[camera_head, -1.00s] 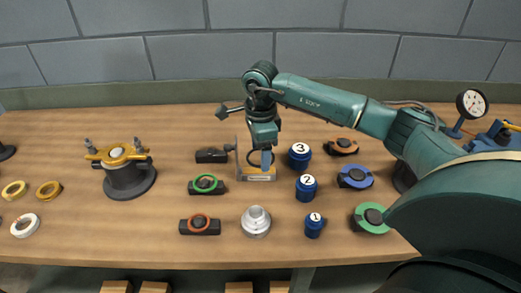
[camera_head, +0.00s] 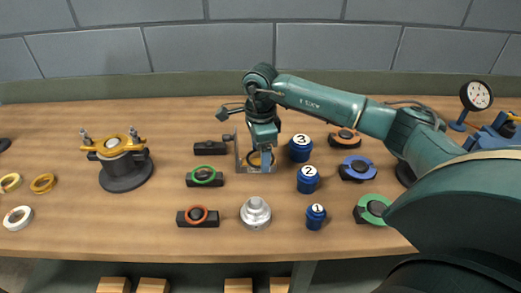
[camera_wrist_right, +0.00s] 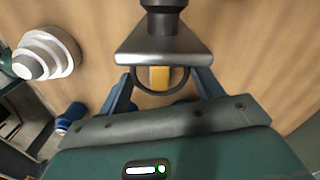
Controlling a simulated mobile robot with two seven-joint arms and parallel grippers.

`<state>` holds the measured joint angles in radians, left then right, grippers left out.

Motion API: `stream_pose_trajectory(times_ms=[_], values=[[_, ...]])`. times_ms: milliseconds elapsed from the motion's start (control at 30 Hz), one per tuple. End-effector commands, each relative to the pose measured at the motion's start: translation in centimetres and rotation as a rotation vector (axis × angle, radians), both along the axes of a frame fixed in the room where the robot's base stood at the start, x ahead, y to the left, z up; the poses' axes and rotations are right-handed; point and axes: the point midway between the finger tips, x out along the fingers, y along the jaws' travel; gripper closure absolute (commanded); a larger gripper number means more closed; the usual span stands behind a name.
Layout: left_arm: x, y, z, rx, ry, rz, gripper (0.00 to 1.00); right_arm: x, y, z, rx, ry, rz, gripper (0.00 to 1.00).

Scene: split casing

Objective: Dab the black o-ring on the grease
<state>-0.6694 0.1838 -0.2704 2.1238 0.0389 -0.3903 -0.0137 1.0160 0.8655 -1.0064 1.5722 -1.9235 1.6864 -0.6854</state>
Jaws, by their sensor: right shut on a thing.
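My right gripper (camera_head: 266,164) points down at the middle of the table. In the right wrist view its two blue fingers (camera_wrist_right: 166,92) are closed on the black o-ring (camera_wrist_right: 160,90), a thin dark loop between them. The yellow grease (camera_wrist_right: 160,76) shows through the loop. In the head view the grease (camera_head: 256,159) sits at the small grey metal stand (camera_head: 238,154), partly hidden by the fingers. The ring is right at the grease; I cannot tell whether they touch. My left gripper is not in view.
Blue numbered pots (camera_head: 308,180) stand close to the right of the gripper. Black blocks with a green ring (camera_head: 204,175) and a red ring (camera_head: 198,215) are left. A stepped silver part (camera_head: 256,213) stands in front. A clamp fixture (camera_head: 124,165) is farther left.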

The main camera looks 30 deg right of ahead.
Motion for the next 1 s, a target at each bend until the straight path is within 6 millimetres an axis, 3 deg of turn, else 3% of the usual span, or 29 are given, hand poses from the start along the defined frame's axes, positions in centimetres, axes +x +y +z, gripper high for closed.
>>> stream_pose_trajectory(times_ms=[1000], values=[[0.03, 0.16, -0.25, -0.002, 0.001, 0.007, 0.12, 0.0, -0.01, -0.15, 0.0, 0.0, 0.0, 0.55]])
